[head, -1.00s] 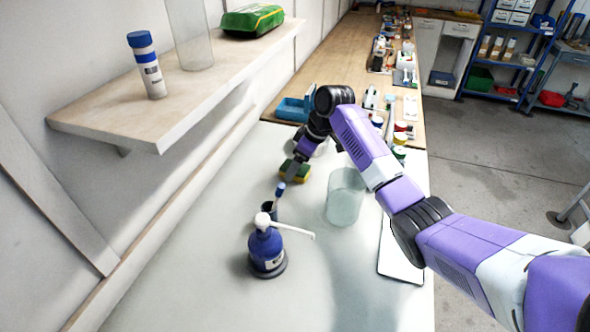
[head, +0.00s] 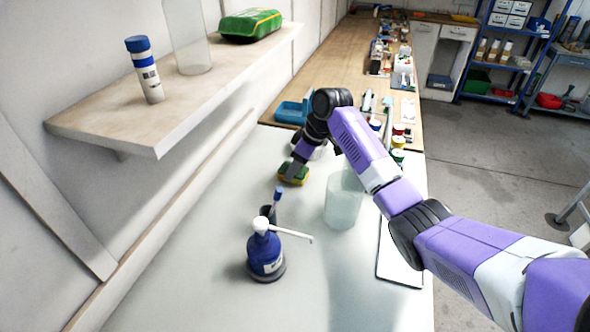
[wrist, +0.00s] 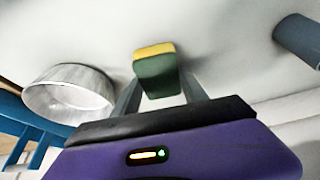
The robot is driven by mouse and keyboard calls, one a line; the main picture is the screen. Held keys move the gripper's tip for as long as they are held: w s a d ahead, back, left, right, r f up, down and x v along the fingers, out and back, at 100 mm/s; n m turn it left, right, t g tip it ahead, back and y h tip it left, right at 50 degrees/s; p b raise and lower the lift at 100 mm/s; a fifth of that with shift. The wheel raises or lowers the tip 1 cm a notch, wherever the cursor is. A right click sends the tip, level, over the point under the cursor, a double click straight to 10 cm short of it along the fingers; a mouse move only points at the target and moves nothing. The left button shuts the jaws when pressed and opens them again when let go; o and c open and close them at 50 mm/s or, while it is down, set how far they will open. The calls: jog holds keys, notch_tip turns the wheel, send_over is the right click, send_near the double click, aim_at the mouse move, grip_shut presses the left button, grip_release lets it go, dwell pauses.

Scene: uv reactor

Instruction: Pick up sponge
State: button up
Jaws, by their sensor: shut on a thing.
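The sponge (head: 293,173) is yellow and green and sits at the far part of the white table in the head view. In the wrist view the sponge (wrist: 157,72) is between the two grey fingers of my gripper (wrist: 158,88). My gripper (head: 296,168) is shut on the sponge, with the fingers at its sides. Whether the sponge touches the table is hard to tell.
A blue pump bottle (head: 266,252) and a small dark cup with a brush (head: 272,207) stand nearer. A clear beaker (head: 343,200) stands right of the sponge. A blue tray (head: 291,111) lies behind. A shelf (head: 150,118) overhangs left.

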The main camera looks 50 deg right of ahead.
notch_tip(320, 180, up, 20)
jog(key=b, duration=0.1)
jog(key=shift+f, duration=0.2)
jog(key=o, duration=0.6)
jog(key=c, duration=0.5)
dwell(0.3)
